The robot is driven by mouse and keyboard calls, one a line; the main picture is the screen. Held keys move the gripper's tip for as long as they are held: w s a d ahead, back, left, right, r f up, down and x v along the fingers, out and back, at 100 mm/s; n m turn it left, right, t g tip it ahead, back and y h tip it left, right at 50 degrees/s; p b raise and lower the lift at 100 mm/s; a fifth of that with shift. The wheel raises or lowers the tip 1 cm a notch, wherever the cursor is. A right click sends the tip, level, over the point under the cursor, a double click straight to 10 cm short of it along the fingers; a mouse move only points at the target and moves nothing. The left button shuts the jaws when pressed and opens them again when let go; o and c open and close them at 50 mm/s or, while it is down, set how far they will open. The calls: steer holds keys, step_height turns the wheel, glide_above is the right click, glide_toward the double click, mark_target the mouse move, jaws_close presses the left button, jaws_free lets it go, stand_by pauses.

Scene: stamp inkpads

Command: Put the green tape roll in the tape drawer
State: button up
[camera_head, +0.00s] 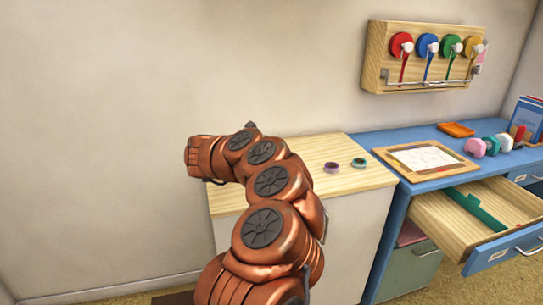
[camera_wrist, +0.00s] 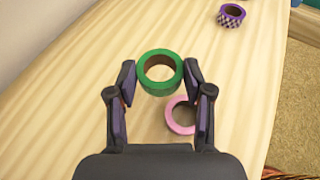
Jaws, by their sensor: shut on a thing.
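The green tape roll (camera_wrist: 160,87) is between the two fingertips of my gripper (camera_wrist: 160,85) in the wrist view, its open ring facing the camera. The fingers are shut on its sides. In the head view my arm hides the gripper and the held roll. A wooden drawer (camera_head: 450,217) with a blue front (camera_head: 505,249) stands pulled out of the blue desk at the right. A green divider (camera_head: 474,207) runs inside it. I see no label that names it the tape drawer.
A pink roll (camera_wrist: 181,115) lies below the held roll; a purple checkered roll (camera_wrist: 231,15) lies farther off. Two small rolls, one purplish (camera_head: 331,168), one greenish (camera_head: 359,162), show on the wooden counter (camera_head: 300,150). A framed board (camera_head: 424,159) lies on the desk (camera_head: 385,139).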

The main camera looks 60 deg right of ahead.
steer(key=d, duration=0.2)
steer(key=w+d, duration=0.1)
steer(key=d, duration=0.1)
steer(key=w+d+p, duration=0.1)
steer(key=d, duration=0.2)
steer(key=shift+f, duration=0.3)
steer(key=shift+w+d+f, duration=0.2)
steer(key=shift+w+d, duration=0.1)
steer(key=shift+d, duration=0.3)
steer(key=shift+f, duration=1.65)
steer(key=shift+f, duration=0.2)
steer(key=o, duration=0.8)
steer(key=shift+o, duration=0.2)
steer(key=shift+r, duration=0.1)
steer(key=shift+r, duration=0.15)
steer(key=shift+w+a, duration=0.15)
steer(key=shift+a, duration=0.1)
steer(key=v, duration=1.1)
steer(key=shift+a+r+b, duration=0.15)
steer(key=shift+a+b, duration=0.15)
steer(key=shift+b, duration=0.05)
